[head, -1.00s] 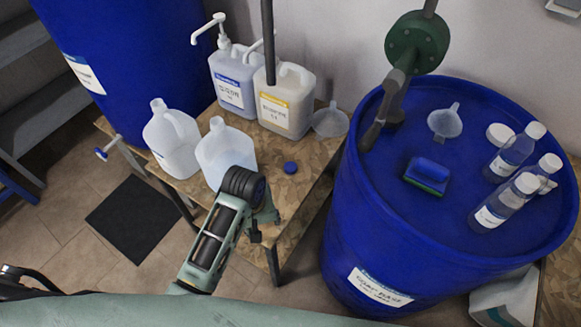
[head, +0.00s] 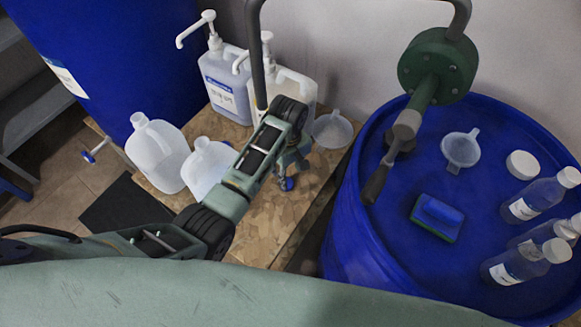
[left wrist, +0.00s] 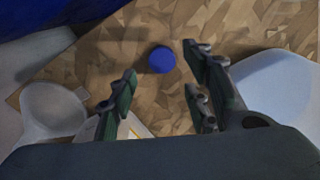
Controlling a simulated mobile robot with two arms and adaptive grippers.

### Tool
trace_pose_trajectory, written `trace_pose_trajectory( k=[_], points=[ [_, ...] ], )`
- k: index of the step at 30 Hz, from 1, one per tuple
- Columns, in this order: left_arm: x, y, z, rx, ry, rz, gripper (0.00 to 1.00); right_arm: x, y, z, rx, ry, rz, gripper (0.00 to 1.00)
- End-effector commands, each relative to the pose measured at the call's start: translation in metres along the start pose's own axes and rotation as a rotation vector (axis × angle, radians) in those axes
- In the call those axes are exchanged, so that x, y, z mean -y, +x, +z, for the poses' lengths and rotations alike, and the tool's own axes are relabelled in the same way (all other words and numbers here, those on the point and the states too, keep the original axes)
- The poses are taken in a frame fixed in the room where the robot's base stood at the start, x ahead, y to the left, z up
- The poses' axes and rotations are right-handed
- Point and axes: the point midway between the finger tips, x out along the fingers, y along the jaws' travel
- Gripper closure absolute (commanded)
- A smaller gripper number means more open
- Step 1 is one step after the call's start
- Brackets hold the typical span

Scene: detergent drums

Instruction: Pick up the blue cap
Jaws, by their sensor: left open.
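The blue cap (head: 287,183) lies on the wooden table (head: 250,240), partly hidden by my left gripper in the head view. In the left wrist view the blue cap (left wrist: 161,60) shows whole, ahead of the fingertips and between their lines, nearer the right-hand finger. My left gripper (head: 291,170) is open and empty above the table at the cap. Its spread fingers (left wrist: 158,75) show in the left wrist view, with no finger seen touching the cap. My right gripper is in neither view.
Two open jugs (head: 160,155) (head: 205,168) stand left of the cap. A blue-label pump jug (head: 228,85) and a yellow-label jug (left wrist: 122,128) stand behind. A funnel (head: 332,129) lies to the right, before the blue drum (head: 350,215) with its hand pump (head: 436,65).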

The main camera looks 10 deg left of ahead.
Motion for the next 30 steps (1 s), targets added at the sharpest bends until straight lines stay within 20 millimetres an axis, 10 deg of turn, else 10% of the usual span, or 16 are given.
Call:
trace_pose_trajectory(
  k=[15, 30],
  points=[
    [-0.001, 0.048, -0.004, 0.000, -0.003, -0.004, 0.55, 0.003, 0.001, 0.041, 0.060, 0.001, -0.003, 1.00],
    [-0.002, 0.077, -0.004, 0.000, -0.002, 0.000, 0.55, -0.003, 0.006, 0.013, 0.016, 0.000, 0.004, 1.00]
  ],
)
